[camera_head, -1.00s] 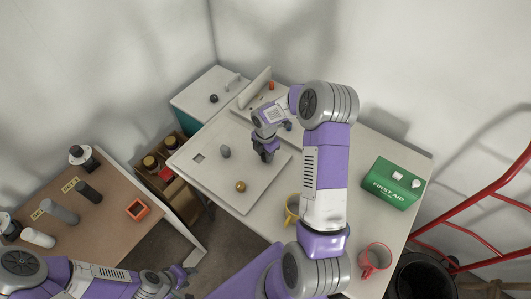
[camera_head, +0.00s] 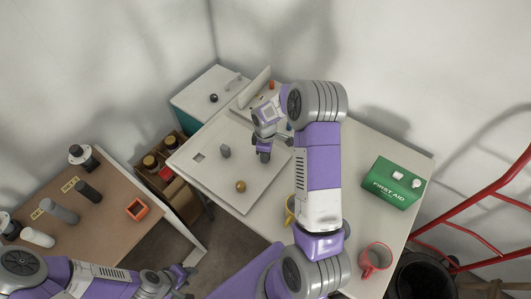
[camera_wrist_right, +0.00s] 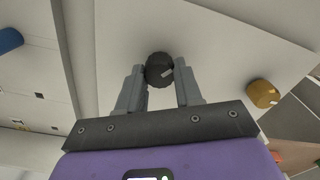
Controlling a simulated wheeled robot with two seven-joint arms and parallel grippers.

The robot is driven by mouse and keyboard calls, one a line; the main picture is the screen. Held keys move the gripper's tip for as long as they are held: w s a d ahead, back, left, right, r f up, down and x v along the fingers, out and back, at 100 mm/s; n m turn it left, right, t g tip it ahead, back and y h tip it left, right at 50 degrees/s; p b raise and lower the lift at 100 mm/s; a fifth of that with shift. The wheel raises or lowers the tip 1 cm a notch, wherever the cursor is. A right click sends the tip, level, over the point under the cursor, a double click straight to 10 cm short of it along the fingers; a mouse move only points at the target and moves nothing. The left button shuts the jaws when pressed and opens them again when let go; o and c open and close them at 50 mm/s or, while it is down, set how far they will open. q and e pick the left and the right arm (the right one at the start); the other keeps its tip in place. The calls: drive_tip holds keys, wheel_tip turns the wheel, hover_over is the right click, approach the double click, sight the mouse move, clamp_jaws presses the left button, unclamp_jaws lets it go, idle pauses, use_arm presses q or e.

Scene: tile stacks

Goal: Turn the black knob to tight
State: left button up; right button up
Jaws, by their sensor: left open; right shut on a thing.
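The black knob (camera_wrist_right: 158,68) is round with a pale mark on its face. It sits on a pale panel (camera_head: 215,182) lying on the table. My right gripper (camera_wrist_right: 160,78) is shut on it, a finger on each side, in the right wrist view. In the head view my right gripper (camera_head: 264,155) is over the panel's right part and hides the knob. No tight label is legible. My left gripper (camera_head: 188,273) is open, low at the left, away from the panel.
The panel also carries a grey knob (camera_head: 225,151) and a gold knob (camera_head: 241,186). Right are a green first aid box (camera_head: 393,184), a red mug (camera_head: 375,258) and a partly hidden yellow mug (camera_head: 289,209). A brown table (camera_head: 103,222) with cylinders stands left.

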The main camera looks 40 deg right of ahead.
drive_tip(key=m, duration=0.5)
drive_tip(key=shift+w+r+m, duration=0.1)
drive_tip(key=shift+r+m, duration=0.05)
drive_tip(key=shift+m, duration=0.15)
drive_tip(key=shift+w+d+m, duration=0.1)
drive_tip(key=shift+m, duration=2.2)
drive_tip(key=shift+r, duration=0.1)
drive_tip(key=o, duration=0.9)
drive_tip(key=shift+c, duration=0.2)
drive_tip(key=shift+o, duration=1)
drive_tip(key=shift+r+p, duration=1.05)
drive_tip(key=shift+r, duration=2.65)
